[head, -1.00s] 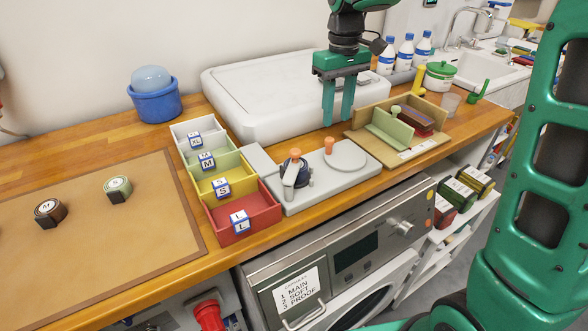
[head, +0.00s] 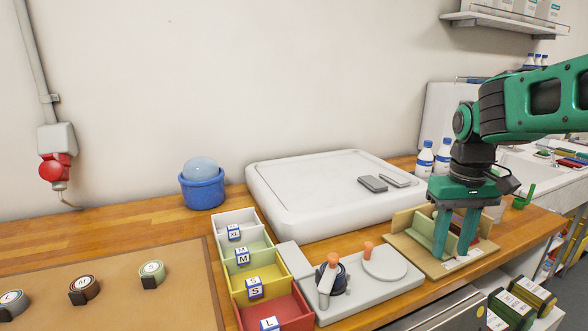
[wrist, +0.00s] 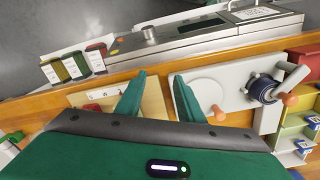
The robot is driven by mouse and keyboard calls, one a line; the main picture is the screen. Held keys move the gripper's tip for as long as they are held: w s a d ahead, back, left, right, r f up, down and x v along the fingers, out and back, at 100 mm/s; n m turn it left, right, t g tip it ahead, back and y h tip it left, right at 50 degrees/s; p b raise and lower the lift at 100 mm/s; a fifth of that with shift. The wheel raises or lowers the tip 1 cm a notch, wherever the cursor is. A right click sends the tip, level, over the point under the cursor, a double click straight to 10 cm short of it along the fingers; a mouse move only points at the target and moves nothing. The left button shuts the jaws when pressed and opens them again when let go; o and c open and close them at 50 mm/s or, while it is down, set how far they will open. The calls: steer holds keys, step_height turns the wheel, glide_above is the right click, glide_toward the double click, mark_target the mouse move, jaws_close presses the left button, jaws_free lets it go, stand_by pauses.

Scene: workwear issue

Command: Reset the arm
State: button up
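My gripper (head: 454,248) hangs pointing down at the right of the counter, in front of the tan stand with a green panel (head: 425,228). Its two green fingers are apart, with nothing visible held between them. In the wrist view my gripper (wrist: 158,100) also shows spread fingers, with bare wood and part of the tan stand (wrist: 153,103) in view between them. My arm reaches in from the right edge of the head view. The fingers partly hide the stand in the head view, and I cannot tell how high they are above it.
A grey plate (head: 385,290) carries a dark round device with orange knobs. Colored size bins (head: 270,268) stand left of it. A large white box (head: 310,190) is behind. Bottles (head: 442,158) stand close behind my gripper. Several rolls lie on the brown mat (head: 150,310).

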steer(key=s+d+f+m, duration=0.2)
steer(key=s, duration=0.5)
steer(key=s+d+f+m, duration=0.2)
steer(key=s+d, duration=0.1)
steer(key=s, duration=0.4)
steer(key=s+d+f+m, duration=0.2)
steer(key=s+f, duration=0.1)
steer(key=s, duration=0.4)
steer(key=shift+s+d+m+y, duration=0.3)
steer(key=shift+s+d, duration=0.05)
steer(key=shift+w+f, duration=0.2)
steer(key=shift+w, duration=0.4)
